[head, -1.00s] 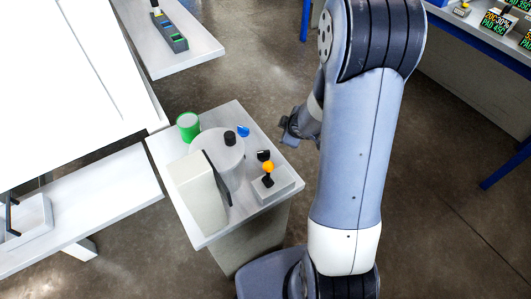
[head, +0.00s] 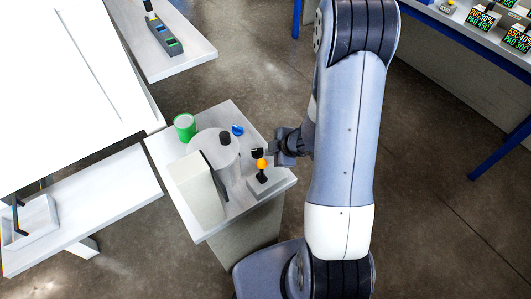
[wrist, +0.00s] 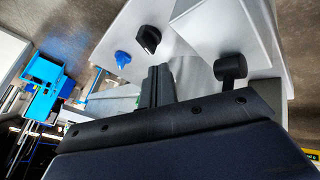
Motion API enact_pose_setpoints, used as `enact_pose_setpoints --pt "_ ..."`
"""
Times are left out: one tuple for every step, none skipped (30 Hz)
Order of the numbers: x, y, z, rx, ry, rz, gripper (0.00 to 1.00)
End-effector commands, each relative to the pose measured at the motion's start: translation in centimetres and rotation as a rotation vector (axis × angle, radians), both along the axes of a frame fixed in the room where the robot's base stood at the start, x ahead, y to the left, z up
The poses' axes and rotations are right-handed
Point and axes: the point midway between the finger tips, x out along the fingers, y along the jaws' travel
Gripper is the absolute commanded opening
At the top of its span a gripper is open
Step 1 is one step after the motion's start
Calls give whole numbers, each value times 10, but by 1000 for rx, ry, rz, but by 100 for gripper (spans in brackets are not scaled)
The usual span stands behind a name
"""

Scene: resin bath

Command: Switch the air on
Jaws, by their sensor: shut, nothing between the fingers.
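On a small grey table stand several controls. A blue knob (head: 237,130) sits at the far edge, and also shows in the wrist view (wrist: 122,58). A black knob (head: 257,153) sits nearer and shows in the wrist view (wrist: 148,38) with a light mark on it. A lever with an orange ball (head: 262,163) stands by it on a grey base (head: 276,180). No label tells which control is the air. My gripper (head: 270,148) is shut and empty, just right of the black knob. In the wrist view its fingers (wrist: 157,84) point toward that knob; contact cannot be told.
A grey cylinder (head: 211,146) with a black top, a pale upright box (head: 196,184) and a green container (head: 185,127) fill the left of the table (head: 160,160). A shelf with a grey strip (head: 166,38) is behind. Open floor lies right of the table.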

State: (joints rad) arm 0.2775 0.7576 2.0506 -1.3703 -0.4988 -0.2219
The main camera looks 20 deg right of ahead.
Motion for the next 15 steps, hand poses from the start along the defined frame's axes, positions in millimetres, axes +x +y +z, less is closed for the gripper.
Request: enact_pose_setpoints --pt "4 4 -9 0 2 3 0" --pt "6 5 -14 1 3 3 0" --pt "9 8 -20 0 4 2 0" --pt "12 10 -24 1 2 3 0" --pt "15 12 -28 0 3 4 0" --pt "18 14 -34 0 4 2 0" --pt "21 16 -39 0 3 3 0" --pt "24 18 -42 1 2 3 0" --pt "27 20 -47 1 3 3 0" --pt "29 22 -51 0 3 1 0" --pt "31 23 -54 0 1 2 0" --pt "34 25 -57 0 2 2 0" --pt "36 26 -60 0 1 2 0" --pt "37 27 -62 0 1 0 0" --pt "39 28 -65 0 1 1 0"
